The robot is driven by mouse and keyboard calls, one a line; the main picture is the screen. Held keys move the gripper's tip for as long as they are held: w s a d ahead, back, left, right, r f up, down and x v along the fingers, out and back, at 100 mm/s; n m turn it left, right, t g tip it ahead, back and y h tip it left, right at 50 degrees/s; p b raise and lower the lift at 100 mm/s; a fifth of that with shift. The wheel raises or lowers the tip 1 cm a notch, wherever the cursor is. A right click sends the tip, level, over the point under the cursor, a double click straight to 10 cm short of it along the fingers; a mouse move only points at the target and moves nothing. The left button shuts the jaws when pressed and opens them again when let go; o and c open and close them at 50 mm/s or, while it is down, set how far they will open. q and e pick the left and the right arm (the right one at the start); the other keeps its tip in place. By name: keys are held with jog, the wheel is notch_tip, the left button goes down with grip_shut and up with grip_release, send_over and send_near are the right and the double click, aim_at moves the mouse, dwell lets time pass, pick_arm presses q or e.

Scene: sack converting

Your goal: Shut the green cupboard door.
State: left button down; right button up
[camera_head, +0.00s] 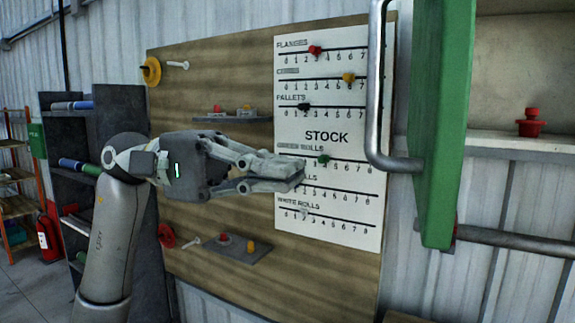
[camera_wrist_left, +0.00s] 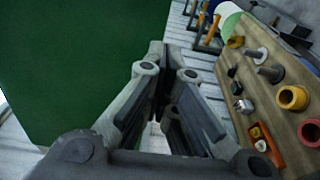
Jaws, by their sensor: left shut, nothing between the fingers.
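The green cupboard door (camera_head: 444,130) stands open at the right of the head view, seen nearly edge-on. A grey bar handle (camera_head: 376,90) is on its left face. Behind it, part of the cupboard's inside shows. In the left wrist view the green door (camera_wrist_left: 75,70) fills the upper left as a flat panel. My left gripper (camera_head: 300,172) is shut and empty, in front of the stock board, left of the door and its handle with a gap between. Its fingers (camera_wrist_left: 168,60) also show in the left wrist view. My right gripper is not in view.
A wooden panel (camera_head: 215,85) carries the white stock board (camera_head: 335,135) and small shelves with pegs behind my left arm. A red knob (camera_head: 531,123) sits on a ledge at the right. A horizontal pipe (camera_head: 520,242) runs below. A red extinguisher (camera_head: 47,238) stands at far left.

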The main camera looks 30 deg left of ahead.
aim_at(415, 187)
pick_arm(q)
jog(key=d+p, duration=0.1)
jog(key=d, duration=0.2)
jog(key=d+p, duration=0.2)
jog(key=d, duration=0.1)
jog(key=w+d+p, duration=0.1)
jog(key=d, duration=0.2)
jog(key=shift+d+r+p, duration=0.25)
jog(key=shift+d+p, duration=0.15)
jog(key=shift+d+f+p, duration=0.2)
jog(key=shift+d+p, duration=0.1)
jog(key=shift+d, duration=0.4)
jog(key=shift+w, duration=0.1)
